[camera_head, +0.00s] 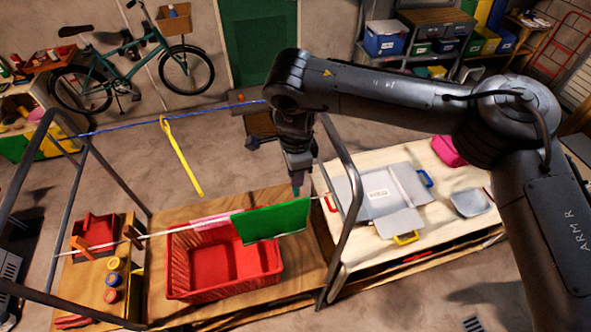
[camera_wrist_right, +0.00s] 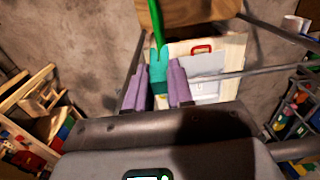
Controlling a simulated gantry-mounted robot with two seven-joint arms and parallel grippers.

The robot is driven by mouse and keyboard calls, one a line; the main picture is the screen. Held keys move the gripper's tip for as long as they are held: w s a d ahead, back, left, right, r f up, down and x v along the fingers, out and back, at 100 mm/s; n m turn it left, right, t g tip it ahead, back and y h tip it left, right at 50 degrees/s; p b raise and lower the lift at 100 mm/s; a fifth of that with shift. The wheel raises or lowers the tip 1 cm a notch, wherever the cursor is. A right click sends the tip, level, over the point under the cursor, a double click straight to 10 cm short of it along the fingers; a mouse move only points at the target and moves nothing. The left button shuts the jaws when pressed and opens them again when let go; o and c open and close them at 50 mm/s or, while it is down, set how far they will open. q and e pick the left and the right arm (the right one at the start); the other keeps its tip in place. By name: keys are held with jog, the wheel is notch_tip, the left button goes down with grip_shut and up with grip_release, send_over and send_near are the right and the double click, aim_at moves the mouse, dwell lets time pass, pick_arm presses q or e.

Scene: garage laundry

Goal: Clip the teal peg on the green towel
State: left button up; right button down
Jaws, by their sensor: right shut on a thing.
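The green towel (camera_head: 274,221) hangs over the white line above the red basket. In the right wrist view the towel (camera_wrist_right: 156,22) shows nearly edge-on as a narrow green strip. My right gripper (camera_head: 297,182) is above the towel's right end, pointing down. Its purple fingers (camera_wrist_right: 159,86) are shut on the teal peg (camera_wrist_right: 158,74). The peg's far end points at the towel's edge and overlaps it in the picture. I cannot tell whether its prongs straddle the towel. My left gripper is in neither view.
A pink cloth (camera_head: 214,220) hangs left of the towel, above the red basket (camera_head: 181,275). The rack's grey post (camera_head: 347,215) stands close right of my gripper. A yellow strap (camera_head: 181,158) hangs from the blue line. A folding board (camera_head: 377,193) lies on the right table.

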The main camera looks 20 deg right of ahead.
aim_at(295, 194)
jog(key=shift+f+b, duration=0.45)
jog(key=shift+f, duration=0.9)
jog(key=shift+f+b, duration=0.45)
jog(key=shift+f, duration=0.8)
jog(key=shift+f+b, duration=0.65)
jog(key=shift+f, duration=1.35)
jog(key=c, duration=0.9)
grip_release()
